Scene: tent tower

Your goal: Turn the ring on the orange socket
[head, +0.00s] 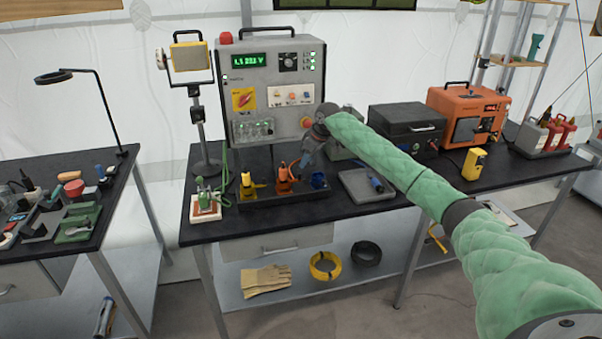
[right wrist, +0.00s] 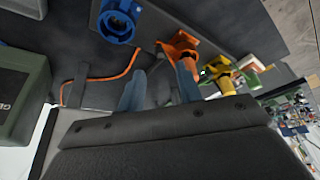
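The orange socket (head: 287,179) stands between a yellow socket (head: 249,187) and a blue socket (head: 319,181) on a dark rail on the bench. In the right wrist view the orange socket (right wrist: 181,47) is just beyond the right-hand fingertip, which hides part of it. I cannot make out its ring clearly or tell whether the finger touches it. My right gripper (head: 307,163) is above and beside the orange socket. My left gripper is not in view.
A grey panel (head: 277,75) with a display stands behind the sockets. A small white box (head: 205,207) with green leads is left of them. A grey tray (head: 362,186) is to the right. An orange cable (right wrist: 113,78) lies near the blue socket (right wrist: 119,20).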

